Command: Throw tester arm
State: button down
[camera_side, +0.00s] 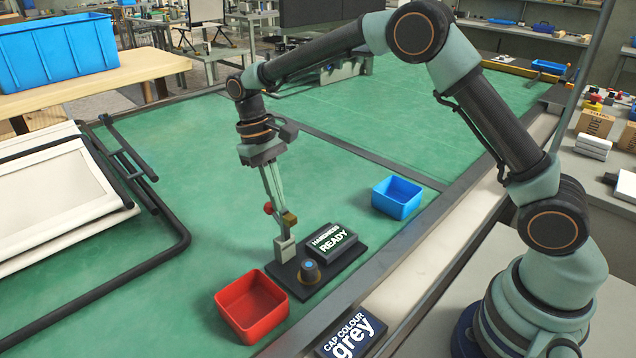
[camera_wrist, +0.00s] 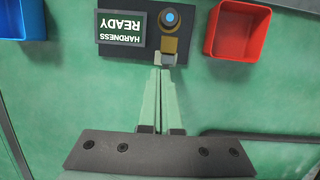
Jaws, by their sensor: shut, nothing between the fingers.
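The hardness tester (camera_side: 318,270) stands on a dark base plate on the green mat, with a screen reading "HARDNESS READY", a blue-topped knob and a grey post. Its upright arm carries a red ball (camera_side: 268,208) and a brass-coloured block (camera_side: 289,218). The tester also shows at the top of the wrist view (camera_wrist: 122,28), with the brass part (camera_wrist: 170,46) just beyond my fingertips. My gripper (camera_side: 279,212) points down at the tester arm, its two slim fingers shut and empty. In the wrist view my fingertips (camera_wrist: 161,72) reach the arm's near end; whether they touch it I cannot tell.
An open red bin (camera_side: 251,304) stands left of the tester and a blue bin (camera_side: 397,197) to its right. A sign (camera_side: 350,335) reads "CAP COLOUR grey". The folded lounger (camera_side: 60,190) lies at the left. The mat behind the tester is clear.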

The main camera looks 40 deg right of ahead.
aim_at(294, 217)
jog(key=shift+s+r+t, duration=0.2)
jog(key=shift+s+t, duration=0.55)
jog(key=shift+t, duration=0.05)
dwell(0.4)
jog(key=shift+s+t+y, duration=0.3)
jog(key=shift+s+t, duration=0.25)
jog(key=shift+t, duration=0.05)
jog(key=s+t, duration=0.3)
jog(key=shift+f+y, duration=0.2)
jog(key=shift+y, duration=0.2)
jog(key=s+f, duration=0.1)
jog(key=s, duration=0.1)
jog(key=s+f, duration=0.1)
jog(key=s, duration=0.1)
jog(key=shift+s+f, duration=0.1)
jog(key=shift+f, duration=0.1)
jog(key=shift+s+f, duration=0.6)
jog(key=shift+f, duration=0.3)
jog(key=shift+s+f, duration=0.6)
jog(key=shift+f, duration=0.25)
